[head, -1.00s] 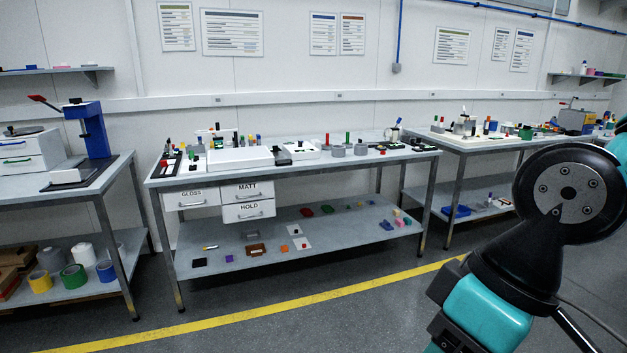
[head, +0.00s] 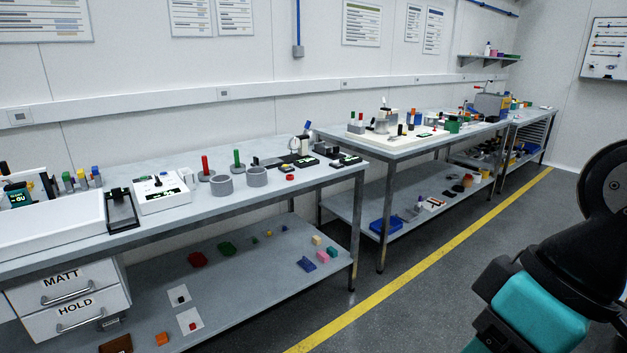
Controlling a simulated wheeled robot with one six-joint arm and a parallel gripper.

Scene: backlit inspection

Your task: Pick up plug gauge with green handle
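What looks like the plug gauge with the green handle (head: 238,158) stands upright on the near bench in the head view, its green handle pointing up. Its lower part is partly hidden behind a grey ring-shaped piece (head: 257,177). A similar gauge with a red handle (head: 204,166) stands upright just to its left, behind another grey ring-shaped piece (head: 221,185). My gripper is not in view; only teal and black parts of my arm show at the right edge.
A small red piece (head: 290,177) and black gauge blocks (head: 345,161) lie right of the gauges.

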